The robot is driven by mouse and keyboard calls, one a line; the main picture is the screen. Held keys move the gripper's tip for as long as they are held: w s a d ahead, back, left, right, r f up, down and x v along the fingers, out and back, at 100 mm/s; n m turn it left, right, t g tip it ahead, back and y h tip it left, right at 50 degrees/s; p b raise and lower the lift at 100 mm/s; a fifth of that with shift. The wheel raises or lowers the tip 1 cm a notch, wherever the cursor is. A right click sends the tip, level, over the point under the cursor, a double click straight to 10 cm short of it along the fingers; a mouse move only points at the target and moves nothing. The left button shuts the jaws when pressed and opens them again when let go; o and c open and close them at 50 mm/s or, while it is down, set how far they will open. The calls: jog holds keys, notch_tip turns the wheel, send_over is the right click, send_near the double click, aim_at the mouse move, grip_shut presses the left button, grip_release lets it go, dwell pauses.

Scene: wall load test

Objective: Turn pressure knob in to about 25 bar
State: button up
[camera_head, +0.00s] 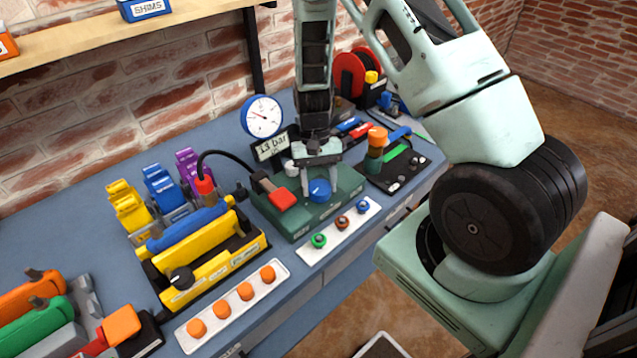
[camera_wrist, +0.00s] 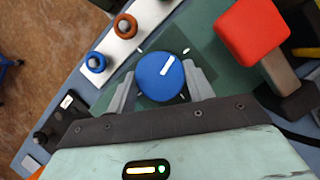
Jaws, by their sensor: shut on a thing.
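The blue pressure knob (camera_head: 320,190) sits on the green pump block (camera_head: 342,186) on the bench; it carries a white pointer line. In the wrist view the knob (camera_wrist: 160,76) lies between both fingers, its white line pointing to the upper right. My gripper (camera_head: 330,188) comes down from above and is shut on the knob, one finger on each side. The gripper also shows in the wrist view (camera_wrist: 161,88). A display (camera_head: 272,146) behind the block reads about 13 bar. A round white gauge (camera_head: 262,117) with a blue rim stands above it.
A red-handled lever (camera_head: 282,199) stands on the block left of the knob; it is close to my gripper in the wrist view (camera_wrist: 252,32). A white strip with green, brown and blue knobs (camera_head: 341,222) lies in front. A yellow tool holder (camera_head: 213,262) stands left.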

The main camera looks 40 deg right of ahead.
jog(key=m+t+y, duration=0.1)
jog(key=m, duration=0.2)
jog(key=shift+d+m, duration=0.15)
jog(key=shift+m, duration=0.25)
jog(key=m+t+b, duration=0.1)
jog(key=m, duration=0.2)
jog(key=shift+m+y, duration=0.3)
jog(key=shift+y, duration=0.1)
jog(key=m+t+b, duration=0.1)
jog(key=m, duration=0.1)
jog(key=m+b, duration=0.1)
jog(key=m, duration=0.1)
jog(key=shift+s+d+f+t, duration=0.1)
jog(key=shift+s+t, duration=0.05)
jog(key=shift+t, duration=0.25)
jog(key=shift+m+t+b, duration=0.3)
jog(key=shift+m+b, duration=0.4)
jog(key=shift+m, duration=0.3)
jog(key=o, duration=1)
jog(key=shift+s, duration=0.1)
jog(key=v, duration=0.8)
jog(key=p+v, duration=0.1)
jog(key=v, duration=0.8)
jog(key=shift+s+d, duration=0.15)
jog(key=shift+d, duration=0.2)
